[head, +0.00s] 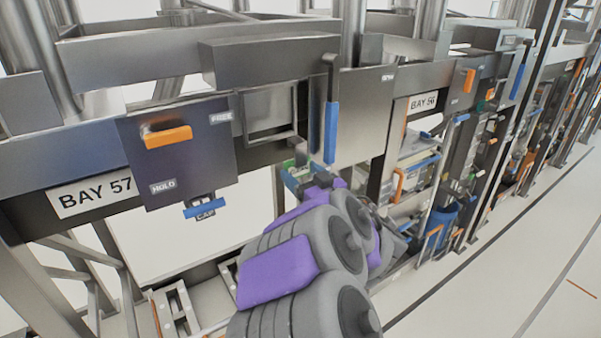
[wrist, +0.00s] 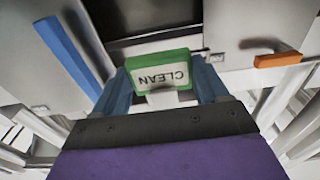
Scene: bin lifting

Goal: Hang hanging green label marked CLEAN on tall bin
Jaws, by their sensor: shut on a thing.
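The green label (wrist: 160,71) has a white face reading CLEAN, which appears upside down in the wrist view. It sits between the two blue fingers of my gripper (wrist: 163,86), which is shut on it. In the head view my gripper (head: 304,172) is partly hidden behind my arm, and only a small green part of the label (head: 290,164) shows. The label is held up in front of the metal rack, near a dark opening. I cannot tell for sure which thing is the tall bin; its hanging place is not clearly visible.
A vertical blue handle (head: 331,122) hangs close to the right of my gripper. A blue tub (head: 440,222) stands at right. Open floor (head: 520,250) lies at right.

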